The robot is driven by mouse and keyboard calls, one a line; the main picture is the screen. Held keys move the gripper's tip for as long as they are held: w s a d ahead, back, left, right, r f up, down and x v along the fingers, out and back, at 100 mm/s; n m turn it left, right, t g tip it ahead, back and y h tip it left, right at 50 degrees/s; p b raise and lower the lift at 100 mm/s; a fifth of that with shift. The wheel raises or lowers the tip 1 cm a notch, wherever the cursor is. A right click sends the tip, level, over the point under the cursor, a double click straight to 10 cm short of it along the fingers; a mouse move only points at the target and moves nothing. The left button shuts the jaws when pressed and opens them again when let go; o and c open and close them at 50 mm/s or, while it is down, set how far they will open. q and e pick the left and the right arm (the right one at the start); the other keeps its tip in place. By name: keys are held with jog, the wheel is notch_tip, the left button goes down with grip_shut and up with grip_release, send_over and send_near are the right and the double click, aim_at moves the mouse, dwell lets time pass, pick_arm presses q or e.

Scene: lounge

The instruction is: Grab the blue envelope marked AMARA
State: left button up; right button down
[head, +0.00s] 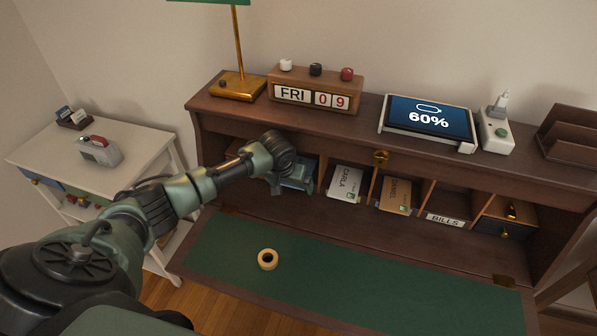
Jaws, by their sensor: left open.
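A blue envelope (298,183) lies in a left compartment of the desk's pigeonholes, partly hidden behind my left gripper; its name cannot be read. My left gripper (279,187) is at the front of that compartment, close to the envelope. It is open; whether it touches the envelope cannot be told. A white envelope marked CARLA (345,184) is in the compartment to the right, and a tan envelope (396,195) with a name label is in the one after that. My right gripper is not in view.
A compartment labelled BILLS (445,220) is at right. A calendar (314,92) and a tablet (428,117) stand on top. A white side table (130,150) is at left.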

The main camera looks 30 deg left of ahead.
pick_arm(q)
jog(key=c, duration=1.3)
